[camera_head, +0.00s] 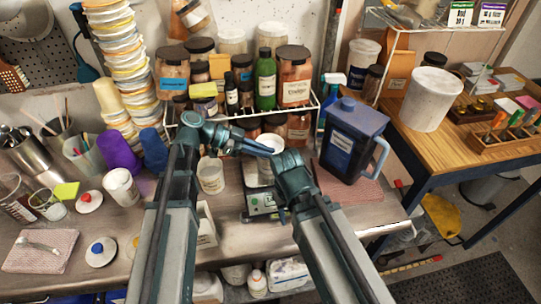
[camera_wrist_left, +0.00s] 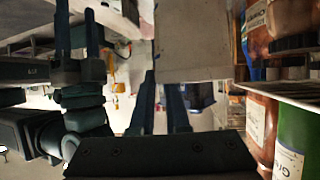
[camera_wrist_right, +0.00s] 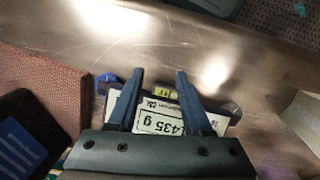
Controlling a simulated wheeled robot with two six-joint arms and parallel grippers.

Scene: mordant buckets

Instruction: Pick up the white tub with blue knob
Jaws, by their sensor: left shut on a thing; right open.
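A white tub (camera_head: 258,173) stands at the middle of the bench by the scale (camera_head: 262,203), partly hidden by my arms. No blue knob can be made out on it. A white lid with a blue knob (camera_head: 101,250) lies at the front left of the bench. My left gripper (camera_head: 262,147) reaches across to the tub's top. In the left wrist view its fingers (camera_wrist_left: 160,105) are shut on a pale thing (camera_wrist_left: 195,45), seen only in part. My right gripper (camera_wrist_right: 155,85) is open over the scale's display (camera_wrist_right: 160,123), with nothing between its fingers.
A dark blue jug (camera_head: 352,140) stands close right of my right arm. Jars (camera_head: 294,75) crowd the rack behind. A white beaker (camera_head: 210,175) stands left of the tub. A white bucket (camera_head: 431,98) is on the wooden table (camera_head: 448,145). The front left of the bench has some free room.

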